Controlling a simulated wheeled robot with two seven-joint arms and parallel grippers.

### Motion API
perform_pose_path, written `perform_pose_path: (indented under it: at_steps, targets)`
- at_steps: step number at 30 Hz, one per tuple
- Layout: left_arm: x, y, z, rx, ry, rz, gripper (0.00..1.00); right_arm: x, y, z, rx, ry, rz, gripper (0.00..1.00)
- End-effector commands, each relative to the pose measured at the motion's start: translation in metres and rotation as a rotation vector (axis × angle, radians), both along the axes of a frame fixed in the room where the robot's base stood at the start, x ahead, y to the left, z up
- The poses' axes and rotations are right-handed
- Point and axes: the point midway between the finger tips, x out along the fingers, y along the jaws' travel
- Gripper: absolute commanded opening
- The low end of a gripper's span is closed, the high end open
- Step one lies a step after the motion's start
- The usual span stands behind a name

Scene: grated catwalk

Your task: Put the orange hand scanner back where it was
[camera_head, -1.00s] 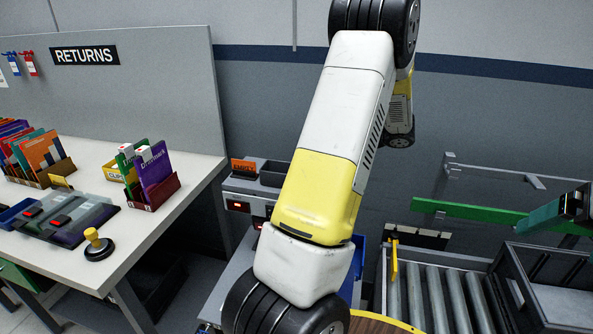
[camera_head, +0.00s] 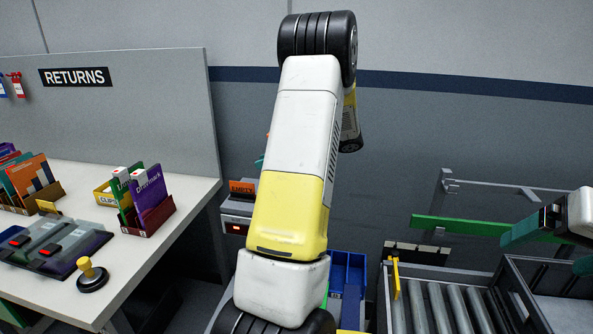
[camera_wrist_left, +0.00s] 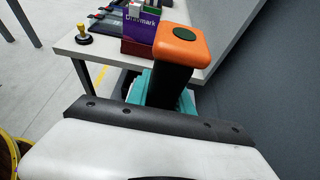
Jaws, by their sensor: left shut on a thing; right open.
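The orange hand scanner (camera_wrist_left: 180,45) shows large in the left wrist view, with an orange head, a dark round patch on top and a black handle. My left gripper (camera_wrist_left: 160,92) has its teal fingers shut around the handle. My right gripper (camera_head: 537,236) is open and empty at the right, above the roller conveyor.
The white returns table (camera_head: 150,245) at left holds book racks (camera_head: 148,215), a yellow-knobbed stamp (camera_head: 90,273) and a dark tray. A blue bin (camera_head: 348,268) lies right of my arm. Rollers (camera_head: 440,305), a green bar (camera_head: 470,228) and a dark crate are at right.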

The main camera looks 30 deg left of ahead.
Motion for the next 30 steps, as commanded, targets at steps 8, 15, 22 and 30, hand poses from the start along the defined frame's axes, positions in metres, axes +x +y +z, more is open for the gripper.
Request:
perform_pose_path:
  at_steps: [8,15,22,30]
  targets:
    - [0.0,0.0,-0.034,-0.001,0.003,0.0,0.0,0.0,0.0,0.0,0.0,0.0,0.0,0.87]
    - [0.0,0.0,-0.035,0.0,0.0,0.0,0.0,0.0,0.0,0.0,0.0,0.0,0.0,0.87]
    - [0.0,0.0,-0.037,0.0,0.0,0.0,0.49,0.0,0.0,0.0,0.0,0.0,0.0,0.87]
    - [0.0,0.0,-0.037,0.0,0.001,0.0,0.49,0.0,0.0,0.0,0.0,0.0,0.0,0.87]
